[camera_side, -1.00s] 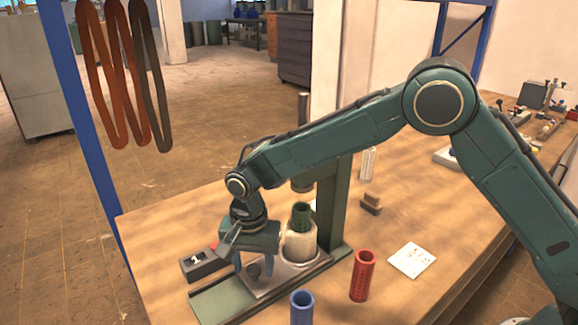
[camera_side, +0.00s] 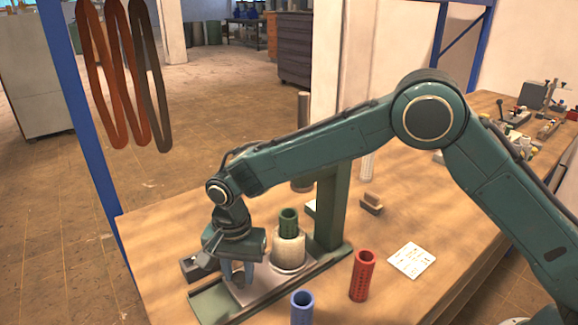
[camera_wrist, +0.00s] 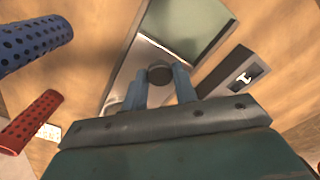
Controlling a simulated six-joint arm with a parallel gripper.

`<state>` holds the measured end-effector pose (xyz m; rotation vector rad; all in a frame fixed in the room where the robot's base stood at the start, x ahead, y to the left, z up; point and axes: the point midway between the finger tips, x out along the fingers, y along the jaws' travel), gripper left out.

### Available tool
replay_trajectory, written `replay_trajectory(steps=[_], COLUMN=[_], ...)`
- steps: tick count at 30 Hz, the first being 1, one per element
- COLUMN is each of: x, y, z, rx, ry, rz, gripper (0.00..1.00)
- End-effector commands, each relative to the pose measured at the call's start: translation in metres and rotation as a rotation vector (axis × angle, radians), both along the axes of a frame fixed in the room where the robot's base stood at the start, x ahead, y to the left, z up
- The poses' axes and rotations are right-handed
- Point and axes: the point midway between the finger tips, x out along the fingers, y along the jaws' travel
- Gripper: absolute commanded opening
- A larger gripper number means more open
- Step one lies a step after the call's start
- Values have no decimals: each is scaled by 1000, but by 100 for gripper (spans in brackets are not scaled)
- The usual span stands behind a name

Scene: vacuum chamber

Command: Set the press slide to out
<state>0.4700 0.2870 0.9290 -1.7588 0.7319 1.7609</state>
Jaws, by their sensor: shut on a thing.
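The press (camera_side: 331,205) is a green stand on the bench, with a long green base (camera_side: 208,304). Its slide is a grey plate (camera_side: 262,289) lying along that base. The slide carries a pale cylinder (camera_side: 289,250) with a green perforated tube (camera_side: 289,222) upright in it. The pale cylinder now stands left of the press column. My gripper (camera_side: 237,276) is over the left end of the slide. In the wrist view its blue fingers are shut on the slide's dark round knob (camera_wrist: 159,74). The side view hides the knob behind the fingers.
A dark switch box (camera_side: 195,268) sits just left of my gripper. A blue perforated tube (camera_side: 301,308) and a red one (camera_side: 362,275) stand in front of the base. A white card (camera_side: 411,260) lies to the right. Bare green base shows beyond the slide's left end.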

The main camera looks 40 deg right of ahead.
Motion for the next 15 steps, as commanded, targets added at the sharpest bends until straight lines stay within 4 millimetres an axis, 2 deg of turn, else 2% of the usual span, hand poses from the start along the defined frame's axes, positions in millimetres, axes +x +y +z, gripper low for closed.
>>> replay_trajectory(steps=[15], x=[2], y=[52], z=[1], rx=[5], ry=[-6], rz=[4], gripper=[0])
